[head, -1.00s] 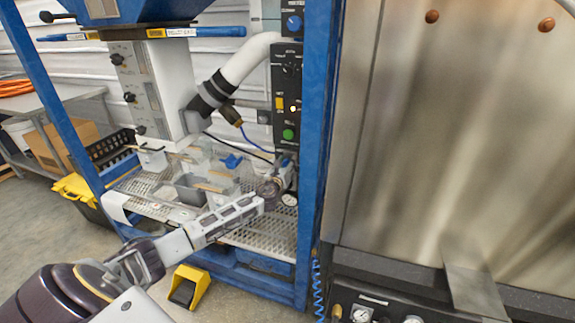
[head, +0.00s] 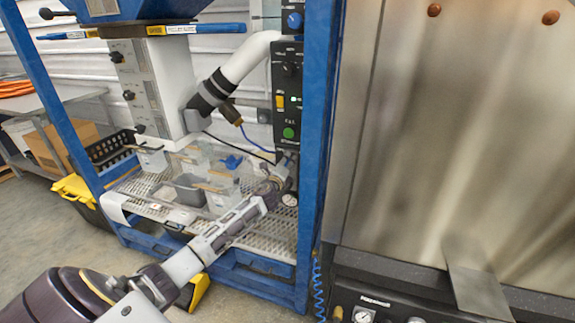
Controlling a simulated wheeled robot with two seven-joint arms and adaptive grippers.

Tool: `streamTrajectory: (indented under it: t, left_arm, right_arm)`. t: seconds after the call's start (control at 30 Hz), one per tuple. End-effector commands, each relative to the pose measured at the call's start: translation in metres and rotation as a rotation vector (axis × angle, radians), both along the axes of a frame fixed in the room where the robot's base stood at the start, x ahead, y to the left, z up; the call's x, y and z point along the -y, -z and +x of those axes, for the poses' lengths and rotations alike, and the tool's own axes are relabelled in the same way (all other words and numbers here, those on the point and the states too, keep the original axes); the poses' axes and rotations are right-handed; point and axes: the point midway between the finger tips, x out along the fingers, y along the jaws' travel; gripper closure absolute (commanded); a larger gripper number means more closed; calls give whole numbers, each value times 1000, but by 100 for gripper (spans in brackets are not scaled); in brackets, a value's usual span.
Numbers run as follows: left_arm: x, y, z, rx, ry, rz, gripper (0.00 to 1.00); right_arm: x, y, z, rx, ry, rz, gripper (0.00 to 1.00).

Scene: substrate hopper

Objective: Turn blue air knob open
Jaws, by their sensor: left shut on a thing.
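My left gripper (head: 270,190) reaches in from the lower left to the air fittings below the black control panel. It is shut on a small knob-like part beside a round gauge (head: 290,199). The fingers mostly hide that part, and I cannot make out its colour. A blue knob (head: 295,20) is in plain view at the top of the panel column, well above and apart from my gripper. My right gripper is not in view.
The black control panel (head: 287,95) has a green button and a yellow switch. Clear bins (head: 222,195) stand on the perforated shelf (head: 270,238) left of my gripper. A blue frame post (head: 318,130) stands close on the right.

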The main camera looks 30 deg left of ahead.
Motion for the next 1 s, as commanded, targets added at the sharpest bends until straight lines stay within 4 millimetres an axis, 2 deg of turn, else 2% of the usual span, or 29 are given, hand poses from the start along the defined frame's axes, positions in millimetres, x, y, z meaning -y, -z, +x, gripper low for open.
streamTrajectory:
  t: [0.5, 0.7, 1.0]
  left_arm:
    - [0, 3, 0, 108, -2, -455, 84]
    - [-1, 3, 0, 134, -2, -569, 84]
    - [-1, 4, 0, 151, -2, -636, 84]
  right_arm:
    - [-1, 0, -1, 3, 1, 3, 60]
    - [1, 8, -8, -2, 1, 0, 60]
    - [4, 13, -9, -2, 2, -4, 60]
